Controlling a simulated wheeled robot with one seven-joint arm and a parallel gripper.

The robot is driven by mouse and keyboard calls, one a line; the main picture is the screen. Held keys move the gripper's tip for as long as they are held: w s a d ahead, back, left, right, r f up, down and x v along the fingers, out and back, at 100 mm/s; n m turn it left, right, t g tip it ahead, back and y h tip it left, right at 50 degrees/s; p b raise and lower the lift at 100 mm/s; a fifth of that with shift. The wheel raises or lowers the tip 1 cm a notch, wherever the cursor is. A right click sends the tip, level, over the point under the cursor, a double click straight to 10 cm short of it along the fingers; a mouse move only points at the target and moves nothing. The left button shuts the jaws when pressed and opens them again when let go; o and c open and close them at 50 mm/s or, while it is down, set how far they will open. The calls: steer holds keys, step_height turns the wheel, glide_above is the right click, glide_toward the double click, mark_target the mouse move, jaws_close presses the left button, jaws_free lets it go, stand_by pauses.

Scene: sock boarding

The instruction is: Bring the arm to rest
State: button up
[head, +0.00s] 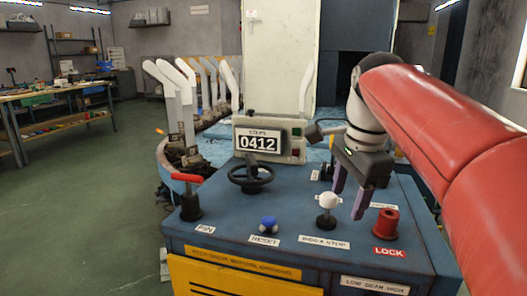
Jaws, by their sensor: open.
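My gripper (349,190) is open and points down over the right part of the blue machine console (220,220). Its two purple fingers are apart, with nothing seen between them. They hang just to the right of a white-knobbed lever (327,208) and up-left of a red knob (385,222) by the LOCK label. I cannot tell whether a finger touches anything. My red-sleeved arm reaches in from the right edge and hides part of the console's right and back.
The console also bears a red-handled lever (188,194), a black handwheel (250,177), a blue knob (268,223) and a counter reading 0412 (259,142). White sock boards (184,102) stand behind at left. A workbench (62,98) is far left; green floor (80,210) is clear.

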steer(key=s+f+n, duration=0.2)
steer(key=s+f+n+t, duration=0.1)
steer(key=s+f+n, duration=0.4)
steer(key=s+f, duration=0.1)
steer(key=shift+s+a+n+t, duration=0.15)
steer(key=shift+a+n+t, duration=0.2)
steer(key=shift+n+t, duration=0.05)
steer(key=s+f+n+t, duration=0.1)
steer(key=s+f+n, duration=0.6)
steer(key=f, duration=0.3)
steer(key=shift+a+f+n+t+h, duration=0.3)
steer(key=shift+a+f+n+t, duration=0.05)
steer(key=shift+a+n+t, duration=0.1)
steer(key=shift+c, duration=0.5)
